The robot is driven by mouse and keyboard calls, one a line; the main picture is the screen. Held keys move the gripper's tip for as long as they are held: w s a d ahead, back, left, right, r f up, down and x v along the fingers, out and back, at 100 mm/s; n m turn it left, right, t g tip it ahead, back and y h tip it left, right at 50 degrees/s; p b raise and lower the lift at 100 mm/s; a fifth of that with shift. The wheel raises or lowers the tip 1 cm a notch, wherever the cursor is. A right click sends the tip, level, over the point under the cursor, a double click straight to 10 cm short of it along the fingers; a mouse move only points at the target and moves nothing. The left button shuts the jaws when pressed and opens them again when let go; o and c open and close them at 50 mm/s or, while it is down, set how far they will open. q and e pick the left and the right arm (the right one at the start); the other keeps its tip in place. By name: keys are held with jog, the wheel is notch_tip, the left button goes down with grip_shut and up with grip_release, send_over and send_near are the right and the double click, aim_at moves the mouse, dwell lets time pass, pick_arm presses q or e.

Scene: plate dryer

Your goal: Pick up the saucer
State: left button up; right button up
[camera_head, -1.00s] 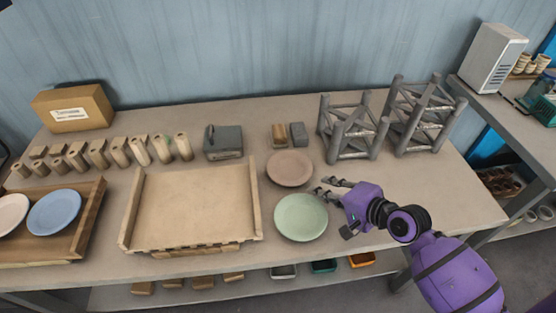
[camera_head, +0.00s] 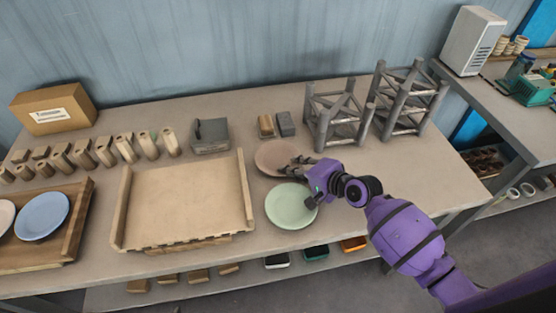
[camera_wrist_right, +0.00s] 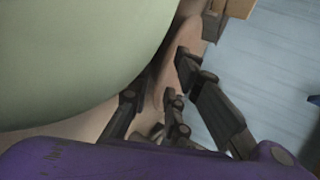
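Two round plates lie on the table in the head view: a brownish-pink one (camera_head: 270,155) and, in front of it, a pale green one (camera_head: 289,208). My right gripper (camera_head: 289,165) is at the right part of the brownish-pink plate, its fingers apart and partly covering it. In the right wrist view the green plate (camera_wrist_right: 65,55) fills the upper left, close to the camera. The brownish-pink plate (camera_wrist_right: 167,72) shows as a narrow strip near the spread fingers (camera_wrist_right: 160,95). I cannot tell whether a finger touches it. My left gripper is not in view.
A wooden tray (camera_head: 247,190) lies left of the plates. A blue plate (camera_head: 42,216) is on a wooden rack at far left. Two small blocks (camera_head: 285,124) and grey pole frames (camera_head: 335,132) stand behind. The table's right front is mostly clear.

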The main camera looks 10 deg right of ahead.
jog(key=shift+c, duration=0.5)
grip_shut()
